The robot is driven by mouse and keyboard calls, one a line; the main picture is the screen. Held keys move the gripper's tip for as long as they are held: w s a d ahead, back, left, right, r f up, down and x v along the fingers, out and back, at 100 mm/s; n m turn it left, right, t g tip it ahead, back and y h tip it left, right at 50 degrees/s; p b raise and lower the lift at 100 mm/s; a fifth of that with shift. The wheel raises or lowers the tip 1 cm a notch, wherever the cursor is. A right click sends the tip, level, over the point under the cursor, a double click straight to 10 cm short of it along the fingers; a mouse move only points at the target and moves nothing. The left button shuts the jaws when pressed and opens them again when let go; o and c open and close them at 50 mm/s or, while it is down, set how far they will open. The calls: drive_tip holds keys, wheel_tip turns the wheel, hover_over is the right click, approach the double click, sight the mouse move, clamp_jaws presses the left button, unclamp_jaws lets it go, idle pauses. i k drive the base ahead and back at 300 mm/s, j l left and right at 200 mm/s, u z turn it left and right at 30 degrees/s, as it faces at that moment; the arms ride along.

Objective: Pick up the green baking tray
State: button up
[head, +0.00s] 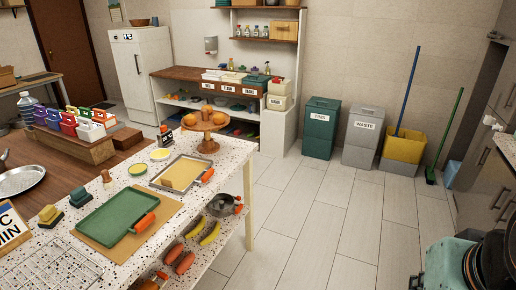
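The green baking tray (112,219) lies flat on a brown board (85,239) on the speckled white counter (226,160) at the lower left of the head view. It is a rounded rectangle with a low rim and looks empty. An orange piece (145,222) sits at its right edge, toward the counter's front. My gripper is not in view. Teal and black parts at the lower right appear to belong to my arm, well apart from the tray.
A metal tray (158,184) with a tan inside lies behind the green one. Sponges (50,214) and a wire rack (45,275) sit nearby. A wooden cake stand (207,144) stands at the far end. The tiled floor right of the counter is clear.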

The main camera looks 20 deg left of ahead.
sight(131, 208)
drive_tip(key=i+u, duration=0.3)
drive_tip(key=i, duration=0.2)
drive_tip(key=i+l+u, duration=0.15)
drive_tip(key=i+u, duration=0.15)
drive_tip(key=i, duration=0.25)
drive_tip(key=i+j+u, duration=0.1)
drive_tip(key=i+u, duration=0.3)
drive_tip(key=i+j+u, duration=0.1)
drive_tip(key=u, duration=0.3)
drive_tip(key=i+l+u, duration=0.1)
drive_tip(key=i+u, duration=0.35)
drive_tip(key=i+l+u, duration=0.15)
drive_tip(key=u, duration=0.25)
drive_tip(key=i+l+u, duration=0.25)
drive_tip(key=u, duration=0.15)
drive_tip(key=i+j+z, duration=0.35)
drive_tip(key=k+l, duration=0.1)
